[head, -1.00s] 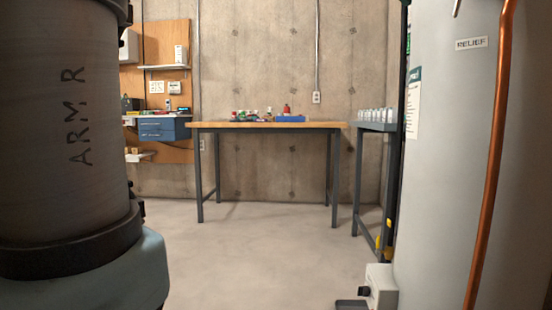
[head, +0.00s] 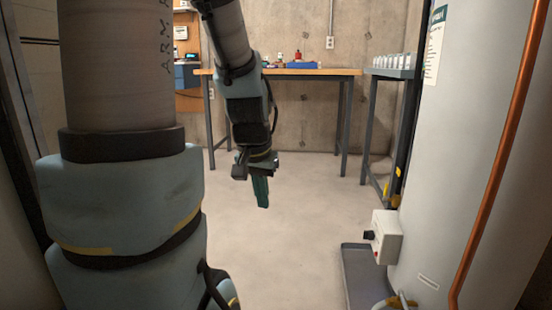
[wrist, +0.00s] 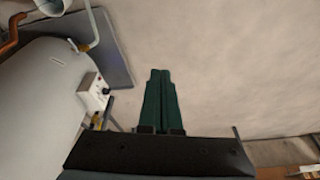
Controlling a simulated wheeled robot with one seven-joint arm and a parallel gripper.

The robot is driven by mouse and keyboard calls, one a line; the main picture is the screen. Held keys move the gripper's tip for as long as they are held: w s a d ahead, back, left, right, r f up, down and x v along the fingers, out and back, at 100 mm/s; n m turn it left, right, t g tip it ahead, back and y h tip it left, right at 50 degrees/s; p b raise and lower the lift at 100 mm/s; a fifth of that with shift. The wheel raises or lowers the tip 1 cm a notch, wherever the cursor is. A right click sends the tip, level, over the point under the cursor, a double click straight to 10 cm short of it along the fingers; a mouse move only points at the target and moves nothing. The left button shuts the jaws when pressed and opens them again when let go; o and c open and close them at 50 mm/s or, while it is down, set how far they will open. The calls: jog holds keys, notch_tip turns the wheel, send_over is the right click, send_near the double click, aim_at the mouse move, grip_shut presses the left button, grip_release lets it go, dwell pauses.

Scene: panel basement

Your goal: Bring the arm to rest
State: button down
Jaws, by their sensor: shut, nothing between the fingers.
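My gripper (head: 261,192) hangs pointing down over bare floor in the head view, at the end of my arm, in front of the workbench. In the wrist view my gripper (wrist: 160,75) shows its two green fingers side by side, shut, with nothing between them. My arm fills the left of the head view. The gripper touches nothing that I can see.
A large grey tank (head: 460,150) with a copper pipe (head: 497,160) stands close on the right. A control box (head: 386,237) and a grey tray (head: 357,275) are at its foot. A wooden-topped workbench (head: 335,72) stands at the back. The floor (head: 300,240) between is clear.

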jog(key=s+a+f+n+g, duration=0.1)
jog(key=s+a+f+n, duration=0.25)
jog(key=s, duration=0.25)
notch_tip(320, 180, up, 35)
jog(key=p, duration=3.5)
jog(key=shift+w+f+y, duration=0.2)
jog(key=shift+w+y, duration=0.05)
jog(key=shift+y, duration=0.05)
jog(key=shift+m, duration=0.25)
